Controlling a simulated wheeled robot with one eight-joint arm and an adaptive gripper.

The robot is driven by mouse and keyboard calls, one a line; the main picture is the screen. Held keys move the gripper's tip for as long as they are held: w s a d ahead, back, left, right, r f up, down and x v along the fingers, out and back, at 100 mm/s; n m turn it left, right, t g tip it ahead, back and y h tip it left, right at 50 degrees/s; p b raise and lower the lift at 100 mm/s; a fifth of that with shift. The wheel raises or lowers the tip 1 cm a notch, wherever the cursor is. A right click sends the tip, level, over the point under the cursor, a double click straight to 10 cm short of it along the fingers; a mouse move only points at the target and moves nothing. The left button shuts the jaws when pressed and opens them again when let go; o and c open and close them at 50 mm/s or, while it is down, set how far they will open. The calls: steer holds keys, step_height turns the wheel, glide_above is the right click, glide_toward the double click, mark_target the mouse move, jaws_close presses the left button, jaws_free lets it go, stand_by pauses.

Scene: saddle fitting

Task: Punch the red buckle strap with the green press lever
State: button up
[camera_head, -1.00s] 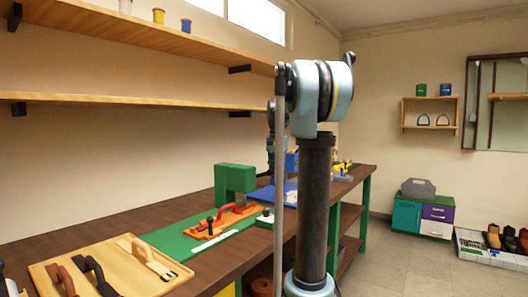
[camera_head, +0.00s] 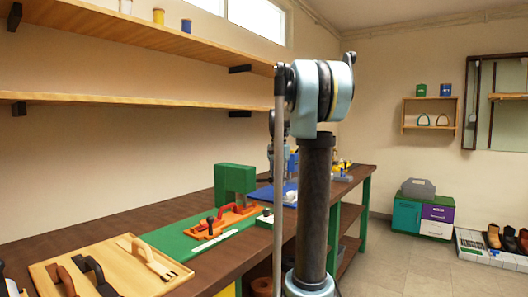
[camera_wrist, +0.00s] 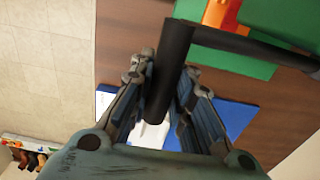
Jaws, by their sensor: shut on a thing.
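The green press (camera_head: 235,180) stands on the bench, and part of its green body shows at the upper right of the wrist view (camera_wrist: 285,18). The red buckle strap (camera_head: 232,211) lies on an orange board beside the press; a bit of orange (camera_wrist: 216,12) shows at the top of the wrist view. My gripper (camera_wrist: 170,85) is shut on the dark cylindrical handle of the press lever (camera_wrist: 172,60), which lies between the fingers. A dark bar (camera_wrist: 250,46) runs from it to the right. In the head view my arm largely hides the gripper and lever.
A blue mat (camera_wrist: 235,116) lies under the gripper. A wooden tray (camera_head: 95,258) with tools is at the near left of the bench. Shelves (camera_head: 140,100) run along the wall above. The floor (camera_head: 400,262) to the right is clear near the bench.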

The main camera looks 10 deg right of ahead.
steer(key=f, duration=0.3)
steer(key=shift+s+d+f, duration=0.15)
steer(key=shift+d+f, duration=0.05)
steer(key=shift+f, duration=0.15)
stand_by(0.3)
stand_by(0.5)
steer(key=shift+a+r, duration=0.2)
steer(key=shift+r, duration=1.45)
